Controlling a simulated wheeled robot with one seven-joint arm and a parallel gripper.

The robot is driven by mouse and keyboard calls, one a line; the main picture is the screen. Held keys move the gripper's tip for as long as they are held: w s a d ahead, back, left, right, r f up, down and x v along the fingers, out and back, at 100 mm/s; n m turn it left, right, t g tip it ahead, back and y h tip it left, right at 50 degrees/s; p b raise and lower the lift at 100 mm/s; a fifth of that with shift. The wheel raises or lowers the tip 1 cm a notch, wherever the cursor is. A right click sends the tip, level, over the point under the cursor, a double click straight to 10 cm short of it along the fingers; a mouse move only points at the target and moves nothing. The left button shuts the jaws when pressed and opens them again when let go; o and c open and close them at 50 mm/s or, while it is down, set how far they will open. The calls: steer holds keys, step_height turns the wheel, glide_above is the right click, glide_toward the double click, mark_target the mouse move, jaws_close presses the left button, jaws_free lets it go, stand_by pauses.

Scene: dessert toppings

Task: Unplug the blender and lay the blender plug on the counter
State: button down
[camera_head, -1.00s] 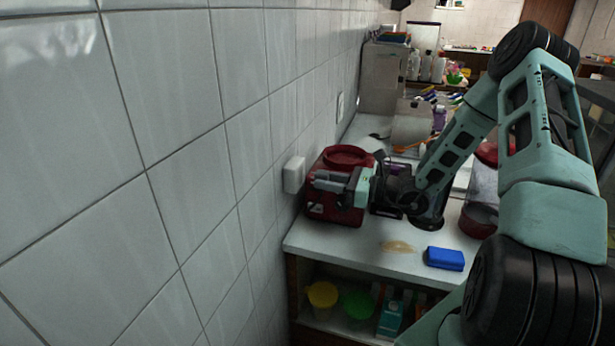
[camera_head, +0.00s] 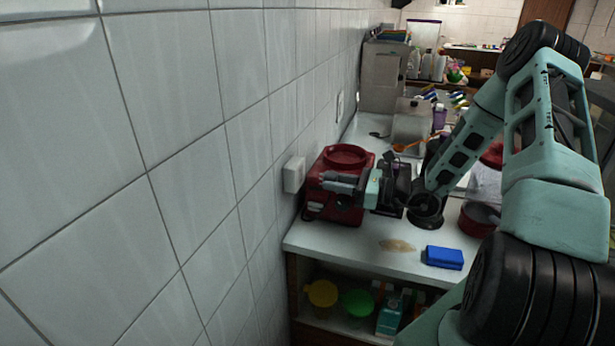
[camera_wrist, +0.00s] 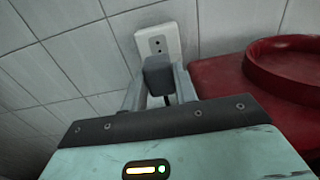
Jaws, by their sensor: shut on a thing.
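A dark plug (camera_wrist: 158,76) is between the fingers of my gripper (camera_wrist: 160,92), which is shut on it; the gripper also shows in the head view (camera_head: 325,182). A white wall outlet (camera_wrist: 172,40) is just beyond the plug, with its two holes visible; it also shows in the head view (camera_head: 293,174). The plug appears apart from the outlet, with a small gap. A red appliance base with a round ring on top (camera_head: 335,208), which looks like the blender's base, stands against the wall behind my gripper. The cord is mostly hidden.
The white counter (camera_head: 340,240) has clear room in front of the red base. A blue sponge (camera_head: 444,258) and a pale flat spill (camera_head: 397,245) lie near its front edge. A clear jar with red parts (camera_head: 484,186) stands right, partly behind my arm.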

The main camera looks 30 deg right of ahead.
steer(key=s+g+h+p, duration=0.1)
steer(key=g+p, duration=0.1)
steer(key=s+g+h+p, duration=0.1)
steer(key=p, duration=0.2)
steer(key=s+d+g+h+p, duration=0.1)
steer(key=g+h+p, duration=0.1)
steer(key=p, duration=0.1)
steer(key=shift+g, duration=0.3)
stand_by(0.3)
steer(key=shift+s, duration=0.15)
steer(key=shift+s+b, duration=0.45)
steer(key=shift+s, duration=1.5)
steer(key=shift+f+b, duration=0.1)
steer(key=shift+b, duration=0.2)
steer(key=shift+f+b, duration=6.65)
steer(key=shift+f, duration=0.2)
